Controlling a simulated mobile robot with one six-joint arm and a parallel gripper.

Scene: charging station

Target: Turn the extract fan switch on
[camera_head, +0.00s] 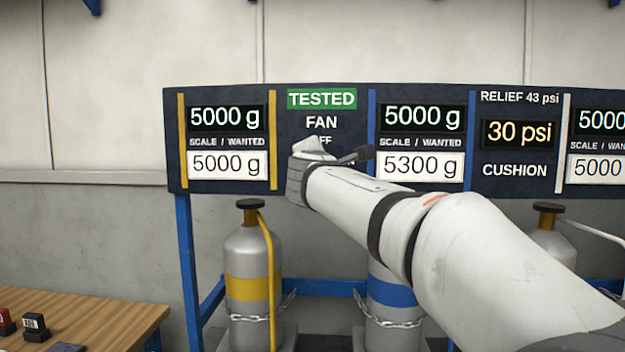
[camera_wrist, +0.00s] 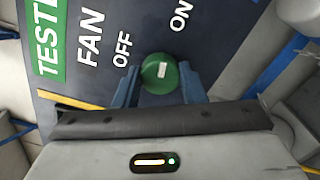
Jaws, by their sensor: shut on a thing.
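The fan switch is a round green knob (camera_wrist: 160,73) with a short white mark on its face. It sits on the dark fan panel (camera_wrist: 221,45), near the words OFF and ON. My gripper (camera_wrist: 158,82) has its two blue fingers on either side of the knob and is shut on it. The white mark lies slanted in the wrist view; I cannot tell for sure which word it points to. In the head view the fan panel (camera_head: 345,112) shows a green TESTED sign (camera_head: 322,99) and FAN; my wrist hides the knob and part of OFF.
Scale displays (camera_head: 228,118) flank the fan panel, and a 30 psi display (camera_head: 519,133) is at right. A yellow-banded cylinder (camera_head: 250,245) and a blue-banded cylinder (camera_head: 390,292) stand chained below. A wooden table (camera_head: 110,318) is at lower left.

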